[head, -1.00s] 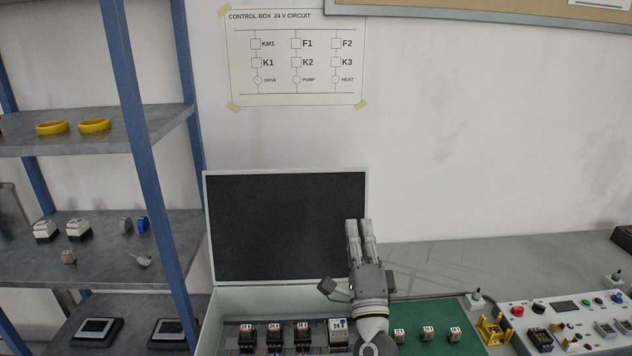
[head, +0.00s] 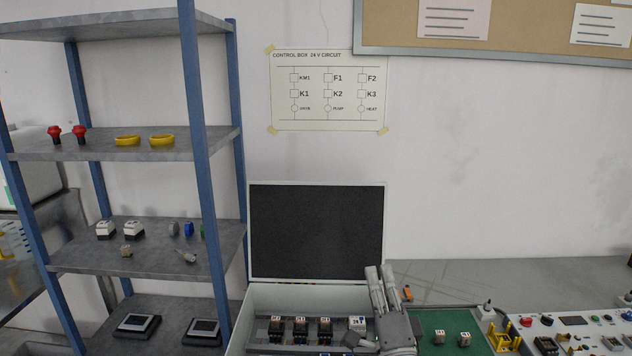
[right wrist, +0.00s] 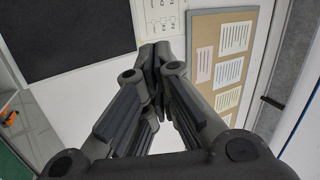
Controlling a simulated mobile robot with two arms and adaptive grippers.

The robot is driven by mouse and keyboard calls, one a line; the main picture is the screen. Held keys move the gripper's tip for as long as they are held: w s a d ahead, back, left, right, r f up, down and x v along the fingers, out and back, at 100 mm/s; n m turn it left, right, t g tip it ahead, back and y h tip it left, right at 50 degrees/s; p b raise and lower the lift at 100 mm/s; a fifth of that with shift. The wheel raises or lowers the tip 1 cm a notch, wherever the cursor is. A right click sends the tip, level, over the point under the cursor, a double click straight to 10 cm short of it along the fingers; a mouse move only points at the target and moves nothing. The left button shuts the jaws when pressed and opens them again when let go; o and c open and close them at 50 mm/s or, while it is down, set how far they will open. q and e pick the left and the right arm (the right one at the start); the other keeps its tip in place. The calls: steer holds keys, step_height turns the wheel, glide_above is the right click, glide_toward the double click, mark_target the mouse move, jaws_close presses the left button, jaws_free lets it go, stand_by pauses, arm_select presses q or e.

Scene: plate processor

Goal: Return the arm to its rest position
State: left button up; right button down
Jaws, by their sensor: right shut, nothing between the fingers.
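My right gripper (head: 374,274) is shut and empty, fingers pointing up, at the right end of the open control box (head: 256,296). In the right wrist view its fingertips (right wrist: 156,50) meet, with the wall and notice board behind them. The box's dark lid panel (head: 316,232) stands upright behind it. Several small modules (head: 300,328) sit in a row inside the box, and a white-topped unit (head: 357,324) is beside my gripper, partly hidden. My left gripper is not in view.
A green mat (head: 455,322) with small relays lies right of my gripper. A control panel (head: 565,330) and a yellow holder (head: 503,332) are farther right. A blue-posted shelf (head: 197,150) stands at the left.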

steer(key=s+a+f+n+g+y, duration=0.1)
steer(key=s+f+n+g+y, duration=0.1)
steer(key=s+f+n+g, duration=0.55)
steer(key=s+a+f+n+g+y, duration=0.25)
steer(key=s+f+n, duration=0.3)
steer(key=f, duration=0.55)
steer(key=s+d+f+n+g+h, duration=0.25)
steer(key=s+d+f+g, duration=0.3)
steer(key=s, duration=0.65)
steer(key=s+d+f+n+g+h, duration=0.2)
steer(key=s+d+f+g+h, duration=0.3)
steer(key=s, duration=0.7)
step_height(320, 180, down, 28)
steer(key=s+d+y+b, duration=0.1)
steer(key=b, duration=0.1)
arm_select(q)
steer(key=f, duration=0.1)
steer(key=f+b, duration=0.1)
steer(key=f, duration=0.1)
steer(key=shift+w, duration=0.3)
arm_select(e)
steer(key=s+d+f+g, duration=0.1)
steer(key=s+d+f, duration=0.2)
steer(key=s+f, duration=1.3)
steer(key=shift+s+f, duration=0.2)
steer(key=shift+f, duration=0.25)
